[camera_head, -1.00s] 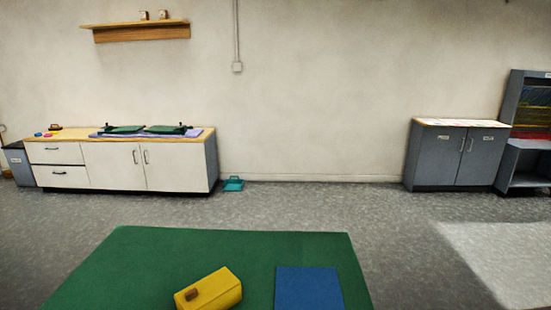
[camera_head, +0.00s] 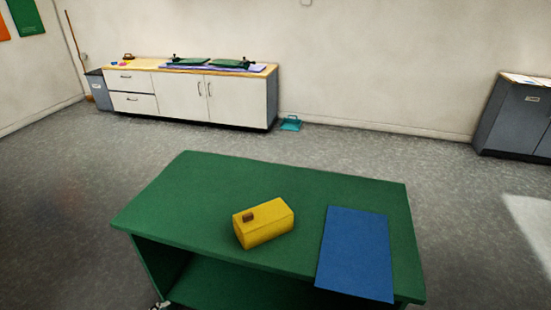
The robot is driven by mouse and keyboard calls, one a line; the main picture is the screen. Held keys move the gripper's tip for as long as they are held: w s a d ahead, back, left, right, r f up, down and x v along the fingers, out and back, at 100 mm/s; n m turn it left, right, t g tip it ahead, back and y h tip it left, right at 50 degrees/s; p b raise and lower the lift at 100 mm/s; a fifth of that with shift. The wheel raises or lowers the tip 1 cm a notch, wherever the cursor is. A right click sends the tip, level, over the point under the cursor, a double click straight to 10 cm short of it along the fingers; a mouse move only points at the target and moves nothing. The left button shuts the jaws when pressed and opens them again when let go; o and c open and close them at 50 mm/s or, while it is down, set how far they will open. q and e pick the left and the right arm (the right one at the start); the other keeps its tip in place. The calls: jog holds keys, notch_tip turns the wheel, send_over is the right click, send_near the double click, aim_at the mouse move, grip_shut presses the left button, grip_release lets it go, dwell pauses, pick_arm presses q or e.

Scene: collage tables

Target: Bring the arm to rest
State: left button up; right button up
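A white cabinet (camera_head: 188,98) with a wooden top stands against the back wall at left, with green items on it. A teal dustpan-like object (camera_head: 290,123) is on the floor beside it. A grey cabinet (camera_head: 515,120) stands at right. Grey floor (camera_head: 80,200) at left is clear.

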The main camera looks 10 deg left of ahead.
pick_arm(q)
jog(key=d+f+n+t+h+p, duration=0.1)
jog(key=d+f+h, duration=0.4)
jog(key=d, duration=0.6)
notch_tip(320, 180, down, 2)
jog(key=shift+d+f+n+t, duration=0.2)
jog(key=shift+d+n+t, duration=0.05)
jog(key=shift+n+t, duration=0.7)
